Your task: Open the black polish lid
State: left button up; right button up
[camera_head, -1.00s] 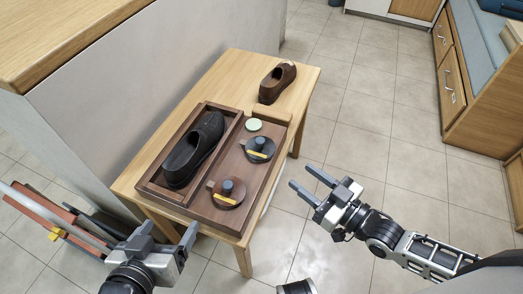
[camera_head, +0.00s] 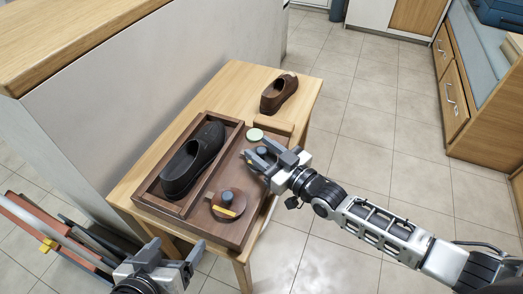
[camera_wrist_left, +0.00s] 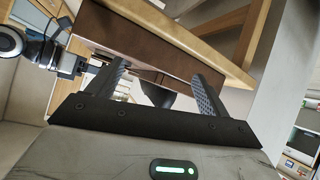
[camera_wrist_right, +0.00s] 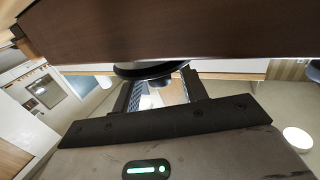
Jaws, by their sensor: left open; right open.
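The black polish tin (camera_head: 262,151) stands in the right part of the wooden tray, mostly hidden behind my right gripper (camera_head: 256,150). The open fingers reach over it from the right, around or just above its knob; contact cannot be told. In the right wrist view a dark round edge (camera_wrist_right: 145,71) shows between the open fingers. A brown tin (camera_head: 233,206) with a grey-blue knob and yellow strip sits nearer in the same tray section. My left gripper (camera_head: 175,249) is open and empty, in front of the table's near edge.
The tray (camera_head: 188,217) holds a black shoe (camera_head: 192,162) in its left section and a pale green disc (camera_head: 254,135) at the back. A brown shoe (camera_head: 279,94) stands on the table (camera_head: 237,84) behind. A wall flanks the left; the floor at right is free.

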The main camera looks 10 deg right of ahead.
pick_arm(q)
jog(key=shift+w, duration=0.1)
pick_arm(e)
jog(key=shift+w+a, duration=0.2)
grip_shut()
jog(key=h+p, duration=0.1)
jog(key=m+t+h+p, duration=0.1)
jog(key=p, duration=0.1)
jog(key=m+p, duration=0.1)
jog(key=shift+s+a+r+t+h, duration=0.3)
jog(key=shift+a+r+h, duration=0.05)
jog(key=shift+a+h, duration=0.05)
jog(key=shift+s+f+m+t+h+p, duration=0.2)
jog(key=shift+m+t+h+p, duration=0.1)
jog(key=shift+m+h+p, duration=0.3)
pick_arm(q)
notch_tip(320, 180, up, 8)
jog(key=a+t, duration=0.1)
jog(key=shift+s+a+f+t+y, duration=0.15)
jog(key=shift+s+a+t+y, duration=0.15)
jog(key=shift+s+a, duration=0.1)
pick_arm(e)
grip_release()
jog(key=shift+f, duration=0.1)
